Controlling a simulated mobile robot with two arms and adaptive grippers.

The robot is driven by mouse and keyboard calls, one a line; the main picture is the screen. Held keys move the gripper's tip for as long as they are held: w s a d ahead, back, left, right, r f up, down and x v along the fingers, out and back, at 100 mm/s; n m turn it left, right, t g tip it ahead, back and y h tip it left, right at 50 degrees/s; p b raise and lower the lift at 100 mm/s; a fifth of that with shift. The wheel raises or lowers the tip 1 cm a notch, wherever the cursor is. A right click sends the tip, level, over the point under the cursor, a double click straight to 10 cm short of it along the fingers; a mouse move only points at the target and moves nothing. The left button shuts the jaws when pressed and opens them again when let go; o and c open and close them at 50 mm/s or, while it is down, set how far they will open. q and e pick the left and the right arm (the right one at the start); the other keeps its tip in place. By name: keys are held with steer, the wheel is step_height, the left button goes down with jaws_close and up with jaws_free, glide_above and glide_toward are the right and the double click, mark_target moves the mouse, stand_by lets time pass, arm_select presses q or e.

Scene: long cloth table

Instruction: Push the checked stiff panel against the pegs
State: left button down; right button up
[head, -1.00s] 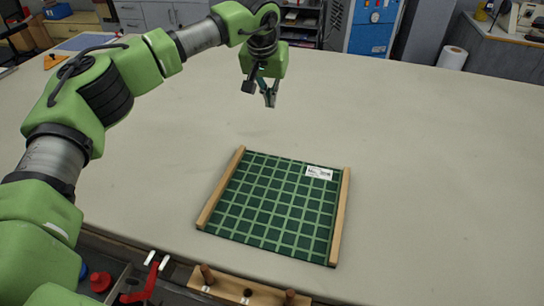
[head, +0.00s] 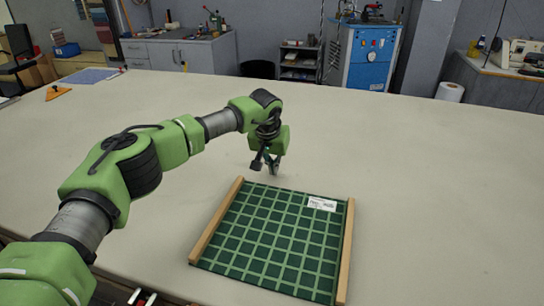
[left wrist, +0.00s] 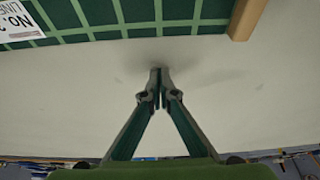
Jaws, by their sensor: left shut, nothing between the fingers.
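The dark green panel (head: 275,237) with light green checks lies flat on the table between two wooden rails. A white label (head: 321,203) is near its far right corner. My left gripper (head: 274,172) is shut and empty, just beyond the panel's far edge, pointing down low over the table. In the left wrist view the closed fingertips (left wrist: 159,85) are apart from the panel edge (left wrist: 130,34), with bare cloth between. The pegs are out of view now. My right gripper is not in view.
The left wooden rail (head: 217,220) and the right wooden rail (head: 346,250) flank the panel. The cloth table (head: 430,180) is clear around them. An orange tool (head: 58,92) and a blue mat (head: 88,75) lie far left.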

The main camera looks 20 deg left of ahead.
mark_target(271, 183)
arm_select(q)
steer(key=shift+s+f+p, duration=0.2)
steer(key=shift+s+p, duration=0.5)
steer(key=shift+s, duration=1.25)
steer(key=shift+s, duration=0.15)
